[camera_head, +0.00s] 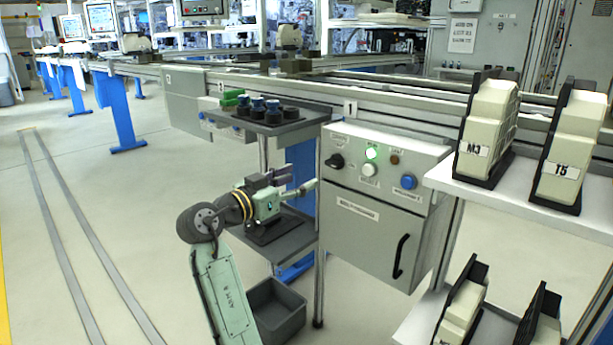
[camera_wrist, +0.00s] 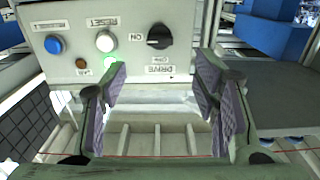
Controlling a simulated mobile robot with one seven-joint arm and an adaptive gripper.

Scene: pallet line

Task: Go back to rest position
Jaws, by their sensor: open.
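My gripper (camera_head: 292,182) is in front of the left side of a grey control box (camera_head: 370,225) in the head view, near its upper edge. In the wrist view my gripper (camera_wrist: 162,90) is open, with its two purple pads apart and nothing between them. The control panel (camera_wrist: 85,35) shows upside down beyond the fingers, with a black knob (camera_wrist: 160,36), a white button (camera_wrist: 106,41) and a blue button (camera_wrist: 54,44). A green lamp (camera_head: 371,153) is lit on the panel. I cannot tell how close the fingertips are to the box.
A grey shelf (camera_head: 300,128) with dark cylindrical parts and green pieces stands behind my arm. A lower shelf (camera_head: 285,245) and a grey bin (camera_head: 275,312) are near my arm. White shelves (camera_head: 450,182) with beige modules stand at right. The floor at left is clear.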

